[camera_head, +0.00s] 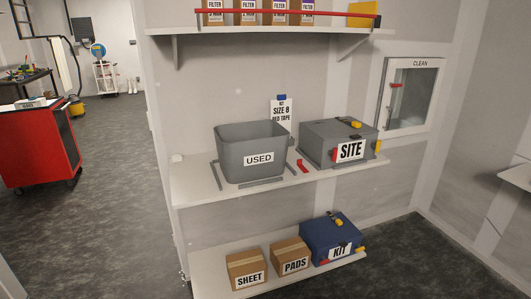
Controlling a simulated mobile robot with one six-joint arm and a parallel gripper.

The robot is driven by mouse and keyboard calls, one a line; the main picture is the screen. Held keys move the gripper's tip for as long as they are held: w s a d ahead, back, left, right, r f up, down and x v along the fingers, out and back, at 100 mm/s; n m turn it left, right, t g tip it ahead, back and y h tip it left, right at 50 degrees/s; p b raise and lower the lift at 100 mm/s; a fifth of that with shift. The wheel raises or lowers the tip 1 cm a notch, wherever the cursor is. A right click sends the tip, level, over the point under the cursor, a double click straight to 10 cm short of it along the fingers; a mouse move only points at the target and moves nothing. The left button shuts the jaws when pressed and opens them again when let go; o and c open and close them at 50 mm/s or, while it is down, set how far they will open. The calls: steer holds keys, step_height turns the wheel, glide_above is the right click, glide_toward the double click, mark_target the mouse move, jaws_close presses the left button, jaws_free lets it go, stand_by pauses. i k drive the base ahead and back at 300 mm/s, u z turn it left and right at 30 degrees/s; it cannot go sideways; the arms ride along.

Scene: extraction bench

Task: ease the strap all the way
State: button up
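A long red strap (285,13) runs level across the front of the filter boxes on the top shelf. Its right end meets a yellow block (366,9) near the shelf's right end. I cannot tell how tight the strap is. Several brown filter boxes (246,16) stand in a row behind it, cut off by the top of the picture. My gripper is not in view.
The middle shelf (200,187) holds a grey USED bin (235,142), a small red piece (302,166) and a grey SITE box (322,134). The lower shelf holds SHEET and PADS cartons (290,248) and a blue KIT box (327,233). A red cabinet (37,147) stands left; floor (115,190) is open.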

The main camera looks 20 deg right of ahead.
mark_target(357, 124)
steer(key=z, duration=4.15)
steer(key=i, duration=0.1)
steer(key=u, duration=2.85)
